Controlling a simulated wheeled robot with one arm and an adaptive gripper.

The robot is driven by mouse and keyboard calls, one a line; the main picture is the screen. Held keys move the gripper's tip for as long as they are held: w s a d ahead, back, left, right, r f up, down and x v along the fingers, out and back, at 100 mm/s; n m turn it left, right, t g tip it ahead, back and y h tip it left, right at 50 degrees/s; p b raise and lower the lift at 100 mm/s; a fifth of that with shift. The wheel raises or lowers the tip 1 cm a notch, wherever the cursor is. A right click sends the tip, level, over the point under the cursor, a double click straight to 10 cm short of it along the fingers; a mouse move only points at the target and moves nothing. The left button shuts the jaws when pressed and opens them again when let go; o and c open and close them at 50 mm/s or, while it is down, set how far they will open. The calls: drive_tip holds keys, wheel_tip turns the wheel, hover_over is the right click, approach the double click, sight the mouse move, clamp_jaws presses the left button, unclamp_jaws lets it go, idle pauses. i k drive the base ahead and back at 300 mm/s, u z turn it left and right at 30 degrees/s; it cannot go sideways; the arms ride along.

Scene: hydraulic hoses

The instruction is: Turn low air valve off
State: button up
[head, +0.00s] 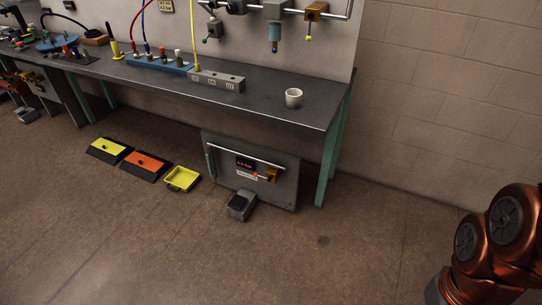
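A grey panel (285,195) stands low under the right part of the workbench. A silver pipe (232,153) runs across its upper part. A small brass-coloured valve (271,174) sits at the right end of this pipe, with a small orange or red part at its left. The valve is too small to tell how its handle is turned. A dark display (245,162) with a white label below it is left of the valve. My copper-coloured arm shows at the lower right, well apart from the panel. My gripper is not in view.
A grey pedal (241,205) stands on the floor before the panel. A yellow tray (182,179), an orange ramp (146,164) and a yellow ramp (109,150) lie left. Another brass valve (315,11) hangs above the bench (265,105). A green leg (331,160) is right of the panel. The front floor is clear.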

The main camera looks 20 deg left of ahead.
sight(255, 174)
drive_tip(key=i, duration=0.25)
drive_tip(key=u, duration=2)
drive_tip(key=i, duration=1.85)
drive_tip(key=z, duration=0.85)
drive_tip(key=k, duration=0.7)
drive_tip(key=u, duration=0.45)
